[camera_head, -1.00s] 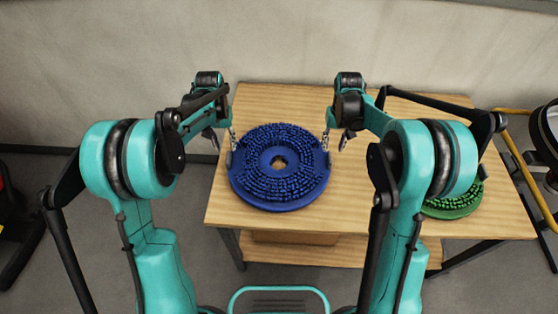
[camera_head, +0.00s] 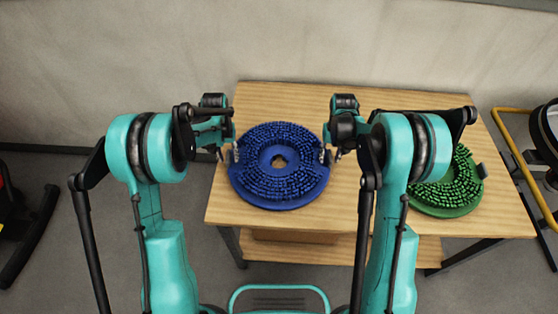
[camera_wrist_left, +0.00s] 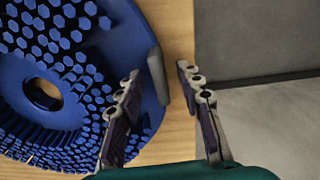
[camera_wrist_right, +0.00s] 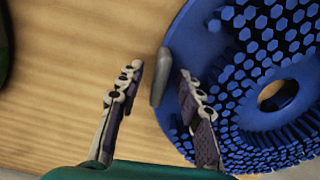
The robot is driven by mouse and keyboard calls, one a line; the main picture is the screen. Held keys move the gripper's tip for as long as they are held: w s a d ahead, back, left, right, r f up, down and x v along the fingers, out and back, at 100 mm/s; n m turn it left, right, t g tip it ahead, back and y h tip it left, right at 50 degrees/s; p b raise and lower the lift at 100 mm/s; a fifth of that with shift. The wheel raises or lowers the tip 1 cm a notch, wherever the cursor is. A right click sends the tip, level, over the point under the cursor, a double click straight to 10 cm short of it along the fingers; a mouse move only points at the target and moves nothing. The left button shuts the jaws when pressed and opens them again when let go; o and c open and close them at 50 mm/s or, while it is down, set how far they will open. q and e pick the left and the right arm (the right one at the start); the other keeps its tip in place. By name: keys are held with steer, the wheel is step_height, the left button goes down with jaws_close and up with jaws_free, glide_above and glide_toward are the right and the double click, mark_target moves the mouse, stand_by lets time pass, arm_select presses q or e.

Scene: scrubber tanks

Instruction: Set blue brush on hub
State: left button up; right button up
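The blue brush (camera_head: 279,194) is a round disc with bristles facing up and a centre hole, lying flat on the wooden table. My left gripper (camera_head: 228,150) is at its left edge, and my right gripper (camera_head: 332,154) is at its right edge. In the left wrist view, the open left fingers (camera_wrist_left: 160,95) are around a grey tab (camera_wrist_left: 157,76) on the brush (camera_wrist_left: 108,45). In the right wrist view, the open right fingers (camera_wrist_right: 158,90) are either side of another grey tab (camera_wrist_right: 160,76) on the brush (camera_wrist_right: 180,45). I cannot make out the hub.
A green brush (camera_head: 446,190) lies on the right side of the wooden table (camera_head: 420,103). A machine with a yellow tube (camera_head: 541,205) and a dark round part stands beyond the table's right edge. The table behind the blue brush is clear.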

arm_select(q)
jaws_close()
arm_select(e)
jaws_close()
arm_select(q)
steer(key=shift+r, duration=0.1)
